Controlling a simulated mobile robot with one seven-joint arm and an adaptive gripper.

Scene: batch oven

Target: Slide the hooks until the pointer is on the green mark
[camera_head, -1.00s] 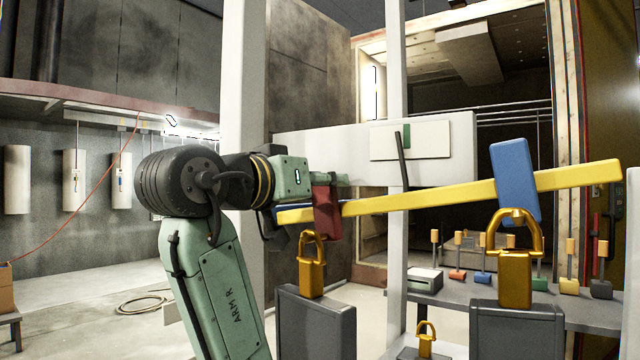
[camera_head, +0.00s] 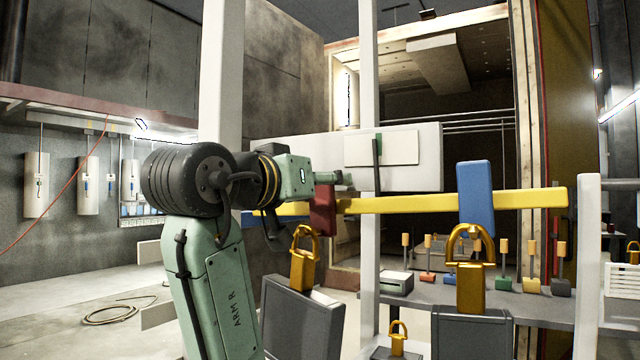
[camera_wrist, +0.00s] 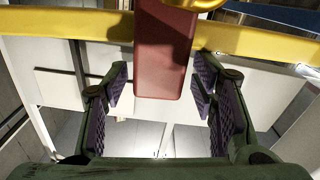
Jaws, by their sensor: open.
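The yellow beam (camera_head: 400,204) runs almost level, its right end slightly higher. A red hook (camera_head: 322,212) sits on its left part and a blue hook (camera_head: 476,200) on its right part. Under each hangs a gold shackle with a dark weight, the left one (camera_head: 301,300) and the right one (camera_head: 472,328). The dark pointer (camera_head: 377,172) stands nearly upright on the white plate, its top at the green mark (camera_head: 379,140). My gripper (camera_wrist: 160,90) is open, its fingers on either side of the red hook (camera_wrist: 163,60) with visible gaps. In the head view its fingers are partly hidden.
White posts (camera_head: 369,90) frame the beam, and another post (camera_head: 588,250) stands at the right. A grey bench (camera_head: 540,305) with several small coloured weights is behind. A small gold weight (camera_head: 398,335) sits low between the hanging ones.

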